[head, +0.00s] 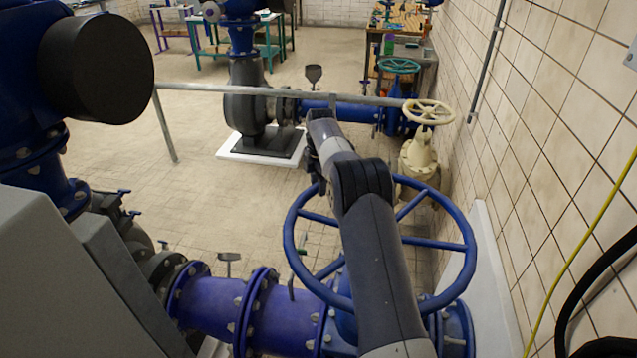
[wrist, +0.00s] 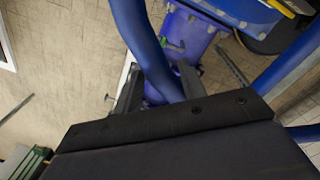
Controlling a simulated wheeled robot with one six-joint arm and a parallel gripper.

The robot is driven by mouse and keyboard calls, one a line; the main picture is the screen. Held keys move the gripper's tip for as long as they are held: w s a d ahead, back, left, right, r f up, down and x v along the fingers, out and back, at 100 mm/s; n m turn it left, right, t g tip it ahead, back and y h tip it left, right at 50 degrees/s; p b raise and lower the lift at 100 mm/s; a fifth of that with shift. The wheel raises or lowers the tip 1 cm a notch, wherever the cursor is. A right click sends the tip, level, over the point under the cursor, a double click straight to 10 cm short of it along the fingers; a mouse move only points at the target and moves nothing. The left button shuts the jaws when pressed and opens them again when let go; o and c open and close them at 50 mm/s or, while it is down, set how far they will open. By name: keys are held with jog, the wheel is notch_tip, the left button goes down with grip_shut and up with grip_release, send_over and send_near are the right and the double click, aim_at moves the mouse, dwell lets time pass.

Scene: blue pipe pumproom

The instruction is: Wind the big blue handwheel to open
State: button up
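The big blue handwheel (head: 467,247) lies roughly level on a blue valve at the lower right of the head view. My gripper (head: 315,180) is at the wheel's far left rim, and my arm hides part of the wheel. In the wrist view the blue rim (wrist: 143,45) runs down between the two fingers of my gripper (wrist: 160,82). The fingers stand apart, one on each side of the rim, with a gap by the left finger. My palm hides the rest of the rim there.
A grey rail (head: 230,89) crosses behind the wheel. A cream handwheel (head: 429,112) and a teal one (head: 399,66) stand farther back. The tiled wall (head: 520,110) is close on the right. A purple pipe (head: 215,300) runs left from the valve. Open floor lies beyond at left.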

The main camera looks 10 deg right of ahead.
jog(key=shift+r, duration=0.15)
grip_shut()
jog(key=shift+s+a+n+b, duration=0.2)
jog(key=shift+a+n+b, duration=0.1)
jog(key=shift+a+b, duration=0.25)
